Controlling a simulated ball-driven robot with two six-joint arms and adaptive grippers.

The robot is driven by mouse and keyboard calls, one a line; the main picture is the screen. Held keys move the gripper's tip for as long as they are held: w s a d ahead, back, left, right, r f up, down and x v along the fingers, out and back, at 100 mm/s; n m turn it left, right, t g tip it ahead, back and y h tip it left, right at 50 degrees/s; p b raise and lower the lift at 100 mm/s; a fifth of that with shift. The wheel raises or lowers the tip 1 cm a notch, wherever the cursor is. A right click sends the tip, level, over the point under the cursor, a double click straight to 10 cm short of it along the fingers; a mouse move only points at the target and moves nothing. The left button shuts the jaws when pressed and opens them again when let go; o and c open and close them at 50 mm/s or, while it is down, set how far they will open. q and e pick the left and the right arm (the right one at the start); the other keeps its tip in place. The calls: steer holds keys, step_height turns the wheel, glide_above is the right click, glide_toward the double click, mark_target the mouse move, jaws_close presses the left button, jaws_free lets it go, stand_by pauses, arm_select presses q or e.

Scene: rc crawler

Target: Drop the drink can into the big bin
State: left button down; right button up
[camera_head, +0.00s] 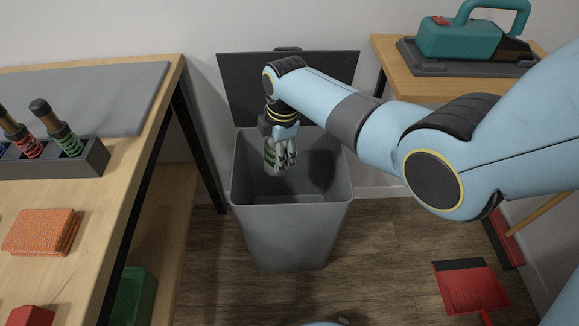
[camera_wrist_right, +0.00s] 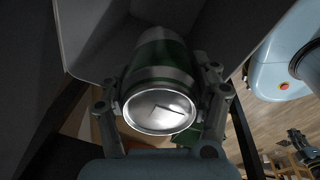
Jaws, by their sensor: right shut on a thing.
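The drink can (camera_wrist_right: 160,108) is silver and dark green, and fills the middle of the right wrist view with its round silver end facing the camera. My right gripper (camera_head: 279,158) is shut on it, with fingers on both sides of the can. In the head view the can (camera_head: 270,156) is mostly hidden by the fingers. The big bin (camera_head: 290,235) is grey and stands on the floor with its dark lid (camera_head: 235,85) raised at the back. The gripper and can are over the bin's opening. My left gripper is not in view.
A wooden workbench (camera_head: 150,130) on the left holds a grey rack (camera_head: 85,163) of dark-handled tools and orange cloths (camera_head: 42,232). A red dustpan (camera_head: 470,288) lies on the floor at right.

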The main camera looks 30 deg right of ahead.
steer(key=d+r+n+g+p, duration=0.2)
steer(key=d+r+n, duration=0.3)
steer(key=r, duration=0.2)
step_height(320, 180, down, 6)
steer(key=s+b, duration=0.1)
steer(key=b, duration=0.5)
steer(key=shift+a, duration=0.1)
steer(key=o, duration=0.9)
step_height(320, 180, up, 12)
steer(key=shift+s+f, duration=0.1)
